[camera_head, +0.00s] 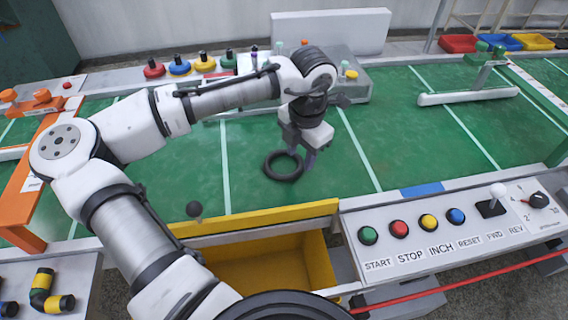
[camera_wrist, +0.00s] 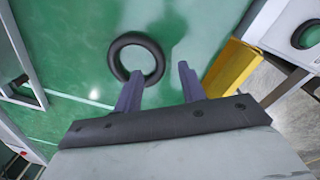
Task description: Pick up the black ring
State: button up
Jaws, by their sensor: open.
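The black ring (camera_head: 284,166) lies flat on the green conveyor surface (camera_head: 190,160), a little behind the yellow bin. In the wrist view the ring (camera_wrist: 155,80) shows just beyond the fingertips, nearer the left finger. My gripper (camera_head: 308,152) is above the surface close to the ring's right side. In the wrist view my gripper (camera_wrist: 160,78) has its two fingers spread apart with nothing between them gripped. The left finger overlaps the ring's lower edge in that view. I cannot tell whether it touches.
A yellow bin (camera_head: 265,262) sits at the front edge, with a control panel (camera_head: 450,232) of coloured buttons to its right. A clear box (camera_head: 355,85) stands behind my gripper. An orange frame (camera_head: 30,175) is at the left. The green surface right of the ring is mostly clear.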

aim_at(297, 170)
jog(key=shift+w+a+f, duration=0.15)
jog(key=shift+f, duration=1.2)
jog(key=shift+w+a+f, duration=0.15)
jog(key=shift+f, duration=1.15)
grip_shut()
